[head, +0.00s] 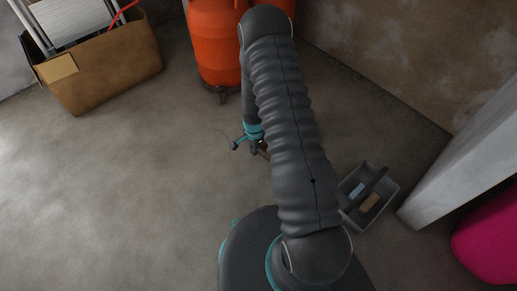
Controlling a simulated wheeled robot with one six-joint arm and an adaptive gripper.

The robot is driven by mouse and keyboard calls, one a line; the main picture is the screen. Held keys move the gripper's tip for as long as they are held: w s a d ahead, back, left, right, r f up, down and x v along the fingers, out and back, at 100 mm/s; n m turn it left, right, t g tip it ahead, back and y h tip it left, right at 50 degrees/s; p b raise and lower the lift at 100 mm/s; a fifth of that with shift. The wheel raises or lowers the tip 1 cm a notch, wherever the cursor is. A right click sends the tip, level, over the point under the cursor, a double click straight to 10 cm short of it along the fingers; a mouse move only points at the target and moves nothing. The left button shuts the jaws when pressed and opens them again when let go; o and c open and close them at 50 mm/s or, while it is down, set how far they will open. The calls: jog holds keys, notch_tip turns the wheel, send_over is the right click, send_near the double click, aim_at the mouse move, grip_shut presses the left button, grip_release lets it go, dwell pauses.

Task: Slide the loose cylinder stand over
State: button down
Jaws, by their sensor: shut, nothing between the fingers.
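An orange cylinder (215,45) stands upright at the top middle of the head view. Under it is a dark stand (221,95) with what look like small castors, only partly visible. More orange shows beside it, partly hidden behind my arm. My gripper (256,149), with teal parts at the wrist, is low over the floor, in front of and slightly right of the stand. It is shut and empty, apart from the stand in the picture. My arm hides part of the gripper and the right side of the cylinders.
A brown box (105,68) with a folded ladder-like item and a red object stands at upper left. A grey tote (352,211) with small items sits right of my arm. A pale post (465,150) and a magenta object (490,240) are at right. The left floor is clear.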

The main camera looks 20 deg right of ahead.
aim_at(262, 151)
notch_tip(262, 151, down, 8)
jog(key=shift+s+d+f+b, duration=0.1)
jog(key=shift+b, duration=0.35)
jog(key=shift+w+d, duration=0.25)
jog(key=shift+d, duration=0.35)
jog(key=shift+w+d, duration=0.2)
jog(key=shift+d, duration=0.4)
jog(key=shift+w+d, duration=0.2)
jog(key=shift+d, duration=0.5)
